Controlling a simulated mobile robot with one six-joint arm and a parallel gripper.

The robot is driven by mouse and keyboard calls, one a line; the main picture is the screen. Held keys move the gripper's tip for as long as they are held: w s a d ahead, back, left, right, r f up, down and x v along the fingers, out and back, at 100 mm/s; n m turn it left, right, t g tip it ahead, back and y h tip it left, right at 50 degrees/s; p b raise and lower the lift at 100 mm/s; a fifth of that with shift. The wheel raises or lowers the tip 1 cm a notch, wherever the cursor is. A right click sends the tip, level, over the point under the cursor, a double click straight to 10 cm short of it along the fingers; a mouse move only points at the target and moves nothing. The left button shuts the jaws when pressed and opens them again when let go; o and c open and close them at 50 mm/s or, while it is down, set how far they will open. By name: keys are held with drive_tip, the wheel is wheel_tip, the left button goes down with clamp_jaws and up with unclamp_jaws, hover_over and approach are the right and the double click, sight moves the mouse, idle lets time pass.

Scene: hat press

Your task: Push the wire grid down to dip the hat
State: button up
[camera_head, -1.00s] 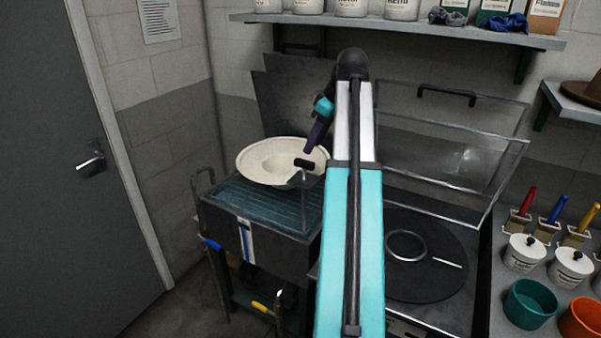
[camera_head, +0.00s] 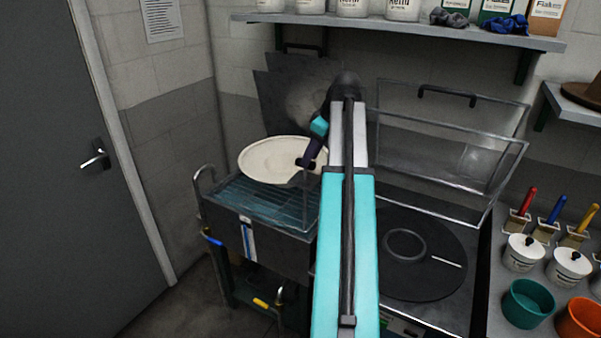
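A cream wide-brimmed hat (camera_head: 268,158) lies at the back of a dark tank on a cart. It looks like a pale disc, and its right edge is behind my gripper. A grid of thin teal bars (camera_head: 262,203) covers the top of the tank in front of the hat. My gripper (camera_head: 305,163) is at the hat's right edge, and I cannot tell whether it touches it. Its fingers are small and dark, so their opening does not show. A thin upright frame (camera_head: 306,205) stands below the gripper at the tank's right side.
A clear-lidded press (camera_head: 450,130) with a round black plate (camera_head: 425,270) stands right of my arm. Pots, brushes and bowls (camera_head: 530,303) fill the right counter. A shelf (camera_head: 400,32) runs above. A grey door (camera_head: 60,180) is at left.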

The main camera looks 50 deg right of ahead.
drive_tip(key=p+x, duration=0.2)
drive_tip(key=x, duration=0.6)
idle(0.4)
